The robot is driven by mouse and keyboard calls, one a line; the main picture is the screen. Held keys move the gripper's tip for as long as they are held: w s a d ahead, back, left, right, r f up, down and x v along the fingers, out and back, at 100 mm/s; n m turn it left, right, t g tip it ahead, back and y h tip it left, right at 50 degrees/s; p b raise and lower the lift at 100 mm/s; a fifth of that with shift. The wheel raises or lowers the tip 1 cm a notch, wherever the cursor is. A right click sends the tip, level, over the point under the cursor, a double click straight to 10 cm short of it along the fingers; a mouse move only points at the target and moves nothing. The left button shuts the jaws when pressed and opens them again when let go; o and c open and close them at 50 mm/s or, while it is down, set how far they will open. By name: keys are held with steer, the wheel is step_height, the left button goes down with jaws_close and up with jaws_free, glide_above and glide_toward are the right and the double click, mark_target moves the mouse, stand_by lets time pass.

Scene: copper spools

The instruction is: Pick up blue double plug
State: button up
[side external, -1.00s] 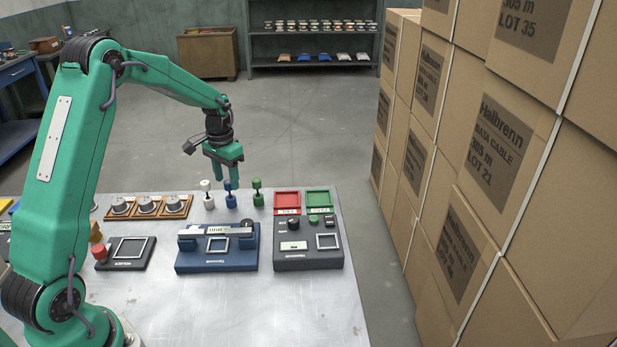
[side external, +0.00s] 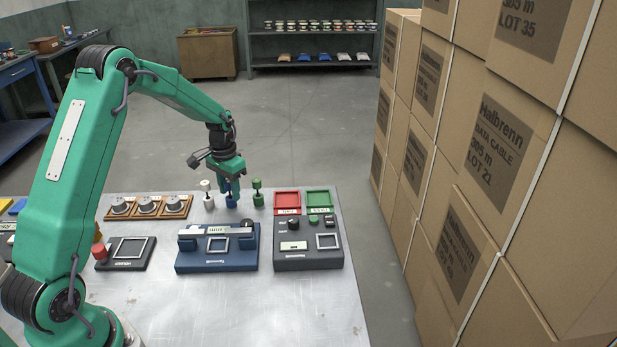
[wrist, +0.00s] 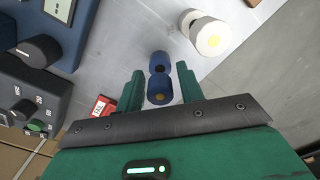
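The blue double plug (wrist: 158,88), a dumbbell-like piece with two thick ends, stands on the metal table; in the side external view its lower end (side external: 231,202) shows under my gripper (side external: 229,186). In the wrist view my gripper (wrist: 160,70) is open, one finger on each side of the plug, with gaps visible on both sides. The fingers point down and partly hide the plug's upper end in the side external view.
A white plug (side external: 209,201) stands close on the left and a green plug (side external: 258,199) on the right. Red (side external: 287,199) and green (side external: 318,199) trays lie further right. Blue (side external: 217,260) and dark grey (side external: 307,257) devices sit nearer. Stacked cartons (side external: 470,150) rise at right.

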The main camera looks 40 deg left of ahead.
jaws_close()
steer(key=shift+r, duration=0.1)
steer(key=shift+r, duration=0.35)
step_height(320, 180, up, 3)
steer(key=shift+r, duration=0.1)
steer(key=s+d+r, duration=0.1)
steer(key=d+r, duration=0.6)
steer(key=d, duration=0.4)
steer(key=shift+s+d, duration=0.25)
steer(key=shift+s, duration=0.1)
